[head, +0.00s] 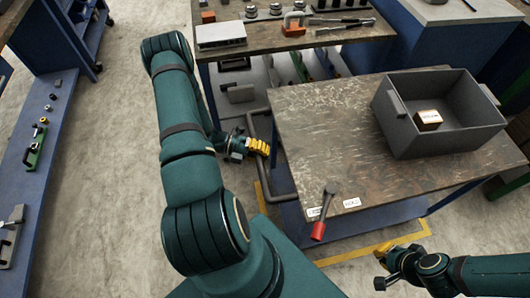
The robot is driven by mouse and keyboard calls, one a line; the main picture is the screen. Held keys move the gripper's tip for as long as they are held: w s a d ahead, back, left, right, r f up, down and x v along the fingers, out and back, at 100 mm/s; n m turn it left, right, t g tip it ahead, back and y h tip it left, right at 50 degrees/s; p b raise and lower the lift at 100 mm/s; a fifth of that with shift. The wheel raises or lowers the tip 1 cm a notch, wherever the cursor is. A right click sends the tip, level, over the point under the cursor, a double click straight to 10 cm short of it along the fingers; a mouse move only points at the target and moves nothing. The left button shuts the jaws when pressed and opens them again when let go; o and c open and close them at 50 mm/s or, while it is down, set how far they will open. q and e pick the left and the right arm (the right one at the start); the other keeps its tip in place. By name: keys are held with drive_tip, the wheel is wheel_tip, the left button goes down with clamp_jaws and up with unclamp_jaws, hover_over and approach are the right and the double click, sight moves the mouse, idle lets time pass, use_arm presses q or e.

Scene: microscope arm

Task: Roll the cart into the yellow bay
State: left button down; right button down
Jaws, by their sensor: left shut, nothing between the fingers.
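The cart (300,125) has a worn dark top, a blue lower shelf (375,210) and a grey tubular handle (281,170) on its left side. A lever with a red grip (318,230) sticks out at its front edge. Yellow floor lines (375,251) mark the bay; they show left of, in front of and right of the cart's base, and the rest is hidden under it. My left gripper (262,146), with yellow fingers, is shut and empty, beside the handle; contact is unclear. My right gripper (382,262) is low in front of the cart, its fingers hard to read.
A grey bin (440,139) with a small labelled box (428,119) stands on the cart. A workbench (290,38) with tools is close behind. A blue cabinet (455,45) is at back right, and a blue shelf (38,165) at left. Floor (115,150) between is clear.

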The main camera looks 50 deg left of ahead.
use_arm(q)
drive_tip(key=c, duration=0.7)
unclamp_jaws()
drive_tip(key=shift+r, duration=0.1)
drive_tip(key=shift+c, duration=0.2)
drive_tip(key=v, duration=1.2)
